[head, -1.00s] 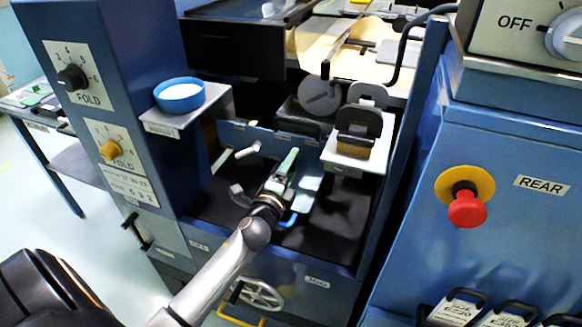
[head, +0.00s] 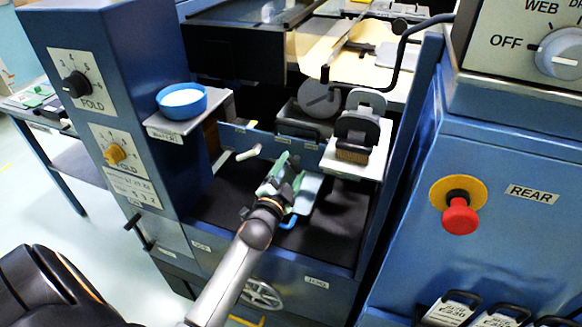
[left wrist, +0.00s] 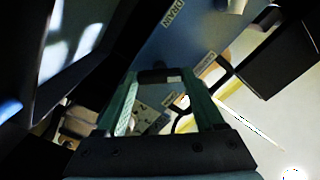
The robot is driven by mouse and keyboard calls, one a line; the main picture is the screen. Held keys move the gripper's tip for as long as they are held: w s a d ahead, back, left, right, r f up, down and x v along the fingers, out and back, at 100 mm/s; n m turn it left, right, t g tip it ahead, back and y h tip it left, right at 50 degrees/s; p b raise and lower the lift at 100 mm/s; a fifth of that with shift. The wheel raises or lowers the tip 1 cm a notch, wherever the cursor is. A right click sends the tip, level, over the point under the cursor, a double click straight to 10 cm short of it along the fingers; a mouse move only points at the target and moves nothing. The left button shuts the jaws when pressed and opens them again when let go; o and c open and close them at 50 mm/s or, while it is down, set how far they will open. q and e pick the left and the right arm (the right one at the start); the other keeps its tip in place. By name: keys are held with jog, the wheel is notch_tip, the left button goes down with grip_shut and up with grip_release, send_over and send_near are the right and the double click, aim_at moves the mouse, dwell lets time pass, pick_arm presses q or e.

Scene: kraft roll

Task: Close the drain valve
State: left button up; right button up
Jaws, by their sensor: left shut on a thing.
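My left gripper (head: 288,168) reaches into the blue machine bay, its green fingers at the low blue panel (head: 232,137). In the left wrist view its fingers (left wrist: 163,88) stand apart on either side of a dark handle (left wrist: 158,76), and it is shut on this. A DRAIN label (left wrist: 173,14) is on the blue panel just beyond. In the head view the fingers hide most of what they hold. A white lever (head: 248,153) sticks out of the panel, left of and apart from the gripper. My right gripper is not in view.
A blue bowl (head: 182,101) stands on a side shelf at the left. A brush-like block (head: 352,152) sits on a white ledge (head: 365,170) close right of the gripper. A red stop button (head: 460,216) is on the right cabinet. The dark bay floor (head: 225,190) is mostly clear.

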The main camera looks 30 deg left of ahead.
pick_arm(q)
jog(key=shift+n, duration=0.3)
dwell(0.4)
jog(key=o, duration=1.4)
jog(key=shift+s, duration=0.1)
